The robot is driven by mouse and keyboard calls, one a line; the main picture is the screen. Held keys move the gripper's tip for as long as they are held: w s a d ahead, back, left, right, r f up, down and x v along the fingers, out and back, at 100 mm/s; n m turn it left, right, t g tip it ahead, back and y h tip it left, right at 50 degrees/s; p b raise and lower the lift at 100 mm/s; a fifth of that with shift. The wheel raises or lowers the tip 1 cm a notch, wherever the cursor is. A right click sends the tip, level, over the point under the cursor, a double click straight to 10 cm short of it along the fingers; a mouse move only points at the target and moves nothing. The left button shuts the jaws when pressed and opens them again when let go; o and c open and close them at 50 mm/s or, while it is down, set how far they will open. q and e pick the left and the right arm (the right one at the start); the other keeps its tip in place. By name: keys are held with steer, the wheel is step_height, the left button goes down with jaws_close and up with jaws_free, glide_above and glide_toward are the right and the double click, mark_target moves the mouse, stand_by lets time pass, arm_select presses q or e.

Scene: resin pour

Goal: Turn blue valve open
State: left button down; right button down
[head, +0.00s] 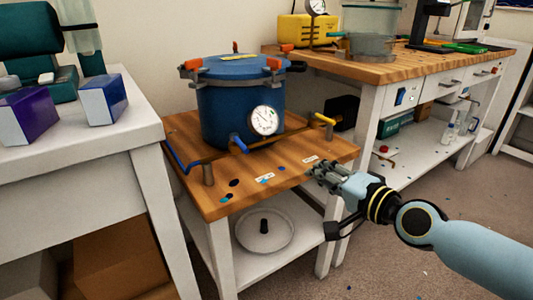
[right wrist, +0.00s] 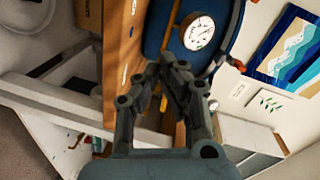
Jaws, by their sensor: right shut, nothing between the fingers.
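A blue pressure pot (head: 240,112) with a dial gauge (head: 264,120) stands on a small wooden-topped table. A short blue lever (head: 239,143) sits low on its front, left of the gauge. A longer blue handle (head: 174,158) angles down at the left end of the pipe. A yellow handle (head: 325,119) is at the pipe's right end. My right gripper (head: 318,171) is shut and empty near the table's front right edge, apart from the handles. In the right wrist view its fingers (right wrist: 167,66) point toward the pot, with the gauge (right wrist: 198,32) beyond. My left gripper is out of view.
The wooden tabletop (head: 215,203) has small labels and dark spots along its front. A white table (head: 75,150) with purple and blue boxes stands at left. A longer workbench (head: 385,68) stands behind right. Open floor (head: 400,270) lies at front right.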

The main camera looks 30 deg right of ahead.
mark_target(240, 143)
step_height(240, 143, up, 5)
steer(key=w+a+y+b, duration=0.1)
steer(key=a+y+b, duration=0.1)
steer(key=w+a+f, duration=0.1)
steer(key=w+a, duration=0.4)
steer(key=w, duration=0.5)
steer(key=shift+a+f+t+p, duration=0.3)
steer(key=shift+a, duration=0.05)
